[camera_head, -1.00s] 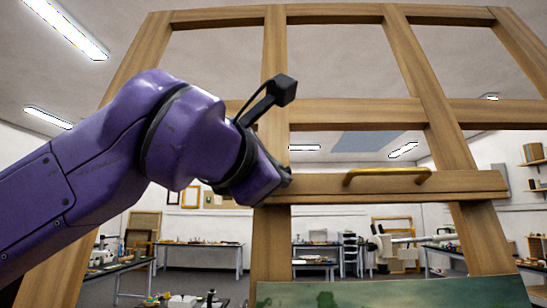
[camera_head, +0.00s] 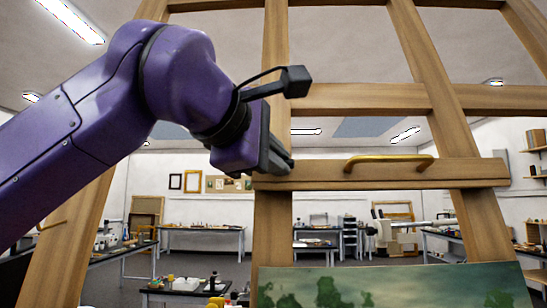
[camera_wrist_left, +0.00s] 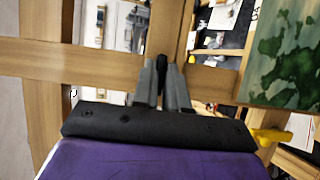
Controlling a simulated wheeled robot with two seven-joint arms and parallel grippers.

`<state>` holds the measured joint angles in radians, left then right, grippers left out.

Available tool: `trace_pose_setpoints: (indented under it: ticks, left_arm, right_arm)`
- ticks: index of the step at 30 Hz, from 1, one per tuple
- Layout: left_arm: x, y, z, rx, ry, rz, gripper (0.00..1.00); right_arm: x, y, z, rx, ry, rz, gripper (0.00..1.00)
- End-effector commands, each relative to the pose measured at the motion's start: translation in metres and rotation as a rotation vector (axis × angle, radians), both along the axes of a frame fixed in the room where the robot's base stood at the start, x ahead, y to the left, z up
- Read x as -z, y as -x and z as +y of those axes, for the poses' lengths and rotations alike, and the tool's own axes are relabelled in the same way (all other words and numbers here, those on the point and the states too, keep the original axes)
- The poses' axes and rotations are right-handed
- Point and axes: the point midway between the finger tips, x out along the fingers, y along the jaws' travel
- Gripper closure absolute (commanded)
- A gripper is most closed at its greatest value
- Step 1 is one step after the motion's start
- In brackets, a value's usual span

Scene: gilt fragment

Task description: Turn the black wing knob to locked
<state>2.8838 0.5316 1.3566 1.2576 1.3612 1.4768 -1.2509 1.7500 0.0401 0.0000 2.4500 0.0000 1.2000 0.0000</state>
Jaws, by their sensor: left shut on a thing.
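The black wing knob (camera_wrist_left: 163,68) shows as a small dark upright piece between the grey fingers of my left gripper (camera_wrist_left: 162,80) in the left wrist view. The fingers are shut on it, one on each side, in front of the wooden easel. In the head view my left gripper (camera_head: 284,160) is at the left end of the easel's crossbar (camera_head: 320,176), and the knob is hidden behind the gripper. No locked marking can be made out. My right gripper is not in view.
A green painting (camera_head: 400,288) stands below the crossbar. Work tables (camera_head: 205,229) stand well behind the easel.

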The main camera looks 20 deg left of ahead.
Motion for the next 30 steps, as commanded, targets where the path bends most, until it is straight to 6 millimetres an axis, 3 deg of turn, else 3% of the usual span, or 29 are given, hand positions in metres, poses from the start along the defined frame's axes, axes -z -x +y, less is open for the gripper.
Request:
trace_pose_setpoints:
  ticks: [11,12,14,23,26,30]
  left_arm:
    - [0.004,-0.002,-0.001,0.001,-0.007,0.013,1.0]
    - [0.005,-0.002,-0.001,0.001,-0.007,0.013,0.81]
    - [0.004,-0.001,-0.001,0.0,-0.006,0.012,0.63]
    - [0.002,0.001,0.0,0.0,-0.004,0.005,0.63]
    - [0.0,0.012,0.002,0.0,-0.004,0.002,0.63]
    - [-0.007,0.043,0.008,0.001,-0.003,0.004,0.63]
  right_arm:
    - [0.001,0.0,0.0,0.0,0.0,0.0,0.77]
    - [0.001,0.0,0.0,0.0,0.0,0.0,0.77]
    - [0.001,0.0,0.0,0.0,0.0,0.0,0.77]
    - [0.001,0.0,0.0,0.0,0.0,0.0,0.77]
    - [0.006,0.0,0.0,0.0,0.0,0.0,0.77]
    - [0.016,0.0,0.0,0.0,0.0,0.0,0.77]
